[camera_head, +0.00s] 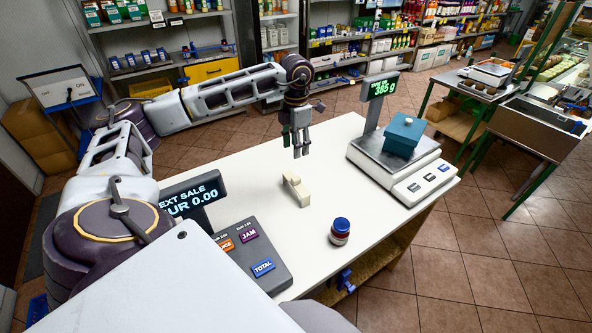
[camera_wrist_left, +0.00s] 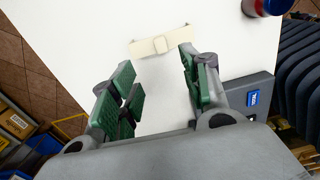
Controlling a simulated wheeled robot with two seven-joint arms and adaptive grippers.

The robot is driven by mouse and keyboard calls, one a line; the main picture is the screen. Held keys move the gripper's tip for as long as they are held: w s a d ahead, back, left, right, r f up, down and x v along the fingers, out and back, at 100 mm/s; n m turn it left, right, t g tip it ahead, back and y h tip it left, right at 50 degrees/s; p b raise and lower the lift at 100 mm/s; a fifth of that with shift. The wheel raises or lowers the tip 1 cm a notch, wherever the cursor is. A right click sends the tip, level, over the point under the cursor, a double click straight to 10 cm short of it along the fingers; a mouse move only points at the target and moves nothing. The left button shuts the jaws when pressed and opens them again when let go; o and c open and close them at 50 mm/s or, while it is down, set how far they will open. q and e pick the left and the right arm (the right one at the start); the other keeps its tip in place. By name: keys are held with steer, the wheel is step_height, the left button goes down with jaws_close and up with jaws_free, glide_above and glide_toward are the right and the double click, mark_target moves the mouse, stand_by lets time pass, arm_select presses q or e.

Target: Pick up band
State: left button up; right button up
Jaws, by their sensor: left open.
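The band (camera_head: 296,190) is a small cream-coloured piece on the white counter (camera_head: 262,165), near its middle. My right gripper is in neither view.
A jar with a blue lid (camera_head: 340,231) stands in front of the band to the right. A scale (camera_head: 421,172) bearing a teal box (camera_head: 404,136) is at the right, reading 385 g. A cash register (camera_head: 255,252) is at the left front. The counter around the band is clear.

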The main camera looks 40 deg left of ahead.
mark_target(296, 177)
arm_select(q)
step_height(296, 177, down, 5)
steer(key=b, duration=0.3)
steer(key=shift+f+b, duration=0.55)
steer(key=shift+f, duration=0.3)
steer(key=shift+f+b, duration=0.35)
steer(key=shift+f, duration=0.4)
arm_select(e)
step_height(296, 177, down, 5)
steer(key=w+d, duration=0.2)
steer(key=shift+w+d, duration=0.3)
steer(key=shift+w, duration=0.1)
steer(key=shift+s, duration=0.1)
